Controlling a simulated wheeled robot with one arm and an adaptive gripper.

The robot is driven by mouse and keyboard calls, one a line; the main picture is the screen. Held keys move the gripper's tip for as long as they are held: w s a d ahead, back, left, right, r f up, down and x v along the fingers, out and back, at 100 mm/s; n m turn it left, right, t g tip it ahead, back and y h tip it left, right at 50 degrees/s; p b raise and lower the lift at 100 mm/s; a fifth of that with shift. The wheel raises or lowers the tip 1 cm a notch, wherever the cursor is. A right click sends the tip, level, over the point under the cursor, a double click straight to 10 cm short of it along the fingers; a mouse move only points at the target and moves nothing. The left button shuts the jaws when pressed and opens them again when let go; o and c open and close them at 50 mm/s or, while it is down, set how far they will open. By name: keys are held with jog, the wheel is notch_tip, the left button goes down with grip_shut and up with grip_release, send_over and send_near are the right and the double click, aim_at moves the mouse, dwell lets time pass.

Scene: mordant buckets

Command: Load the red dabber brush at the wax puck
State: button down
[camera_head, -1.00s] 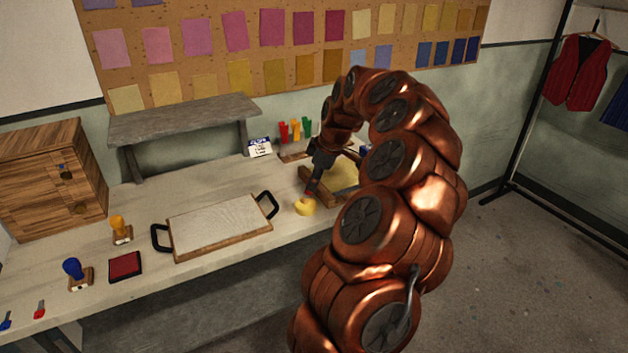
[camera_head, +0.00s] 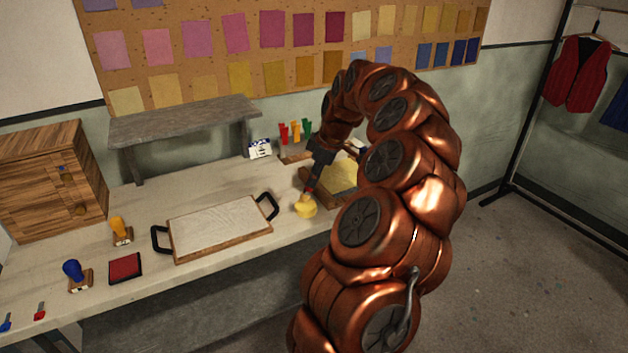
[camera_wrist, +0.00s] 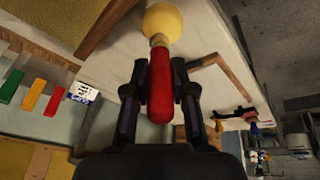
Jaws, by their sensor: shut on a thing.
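The red dabber brush (camera_wrist: 160,88) is between the fingers of my gripper (camera_wrist: 161,95), which is shut on its red handle in the wrist view. The yellow wax puck (camera_head: 306,209) sits on the table in the head view. It also shows in the wrist view (camera_wrist: 163,20), with the brush's far end against or just over it; I cannot tell if they touch. In the head view my gripper (camera_head: 312,182) is just above the puck and the brush slants down to it. The bristles are mostly hidden.
A wooden frame with a yellow sheet (camera_head: 342,176) lies close right of the puck. A handled board (camera_head: 220,226) lies to the left. A rack with red, yellow and green handles (camera_head: 296,131) and a small card (camera_head: 260,148) stand behind. Stamps and a red pad (camera_head: 125,267) are further left.

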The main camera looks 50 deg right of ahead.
jog(key=shift+r+p, duration=0.55)
jog(key=shift+r, duration=2.1)
jog(key=shift+a, duration=0.1)
